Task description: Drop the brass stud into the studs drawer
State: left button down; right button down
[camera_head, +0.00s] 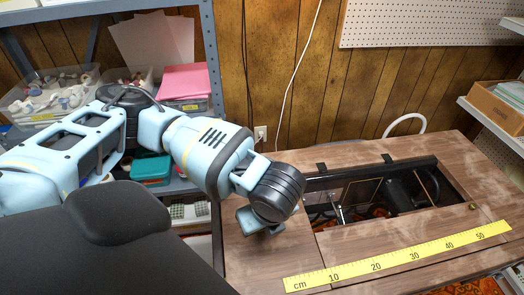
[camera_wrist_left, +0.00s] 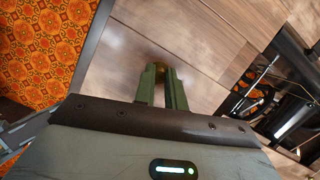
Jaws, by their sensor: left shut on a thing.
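My left gripper (camera_wrist_left: 164,80) shows in the left wrist view with its two green fingers close together. It is shut on a small brass-coloured thing, the brass stud (camera_wrist_left: 165,71), which is partly hidden between the fingertips. The wooden sewing table top (camera_wrist_left: 165,30) lies beyond the fingertips. In the head view my left wrist is over the left end of the table (camera_head: 300,258), and the fingers and stud are hidden. I cannot make out the studs drawer in either view. My right gripper is not in view.
The table has an open well (camera_head: 425,190) with dark machine parts. A yellow ruler (camera_head: 400,256) lies along the front, near a small brass knob (camera_head: 472,206). Shelves with bins (camera_head: 48,95) stand at the left. A patterned orange rug (camera_wrist_left: 45,45) covers the floor.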

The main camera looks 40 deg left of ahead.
pick_arm(q)
jog(key=shift+f, duration=0.3)
jog(key=shift+f, duration=0.1)
jog(key=c, duration=1.5)
grip_release()
jog(key=shift+o, duration=0.2)
jog(key=p+v, duration=0.2)
jog(key=v, duration=0.9)
jog(key=shift+s+d+r+p, duration=0.15)
jog(key=shift+r+p, duration=0.2)
jog(key=shift+r, duration=0.3)
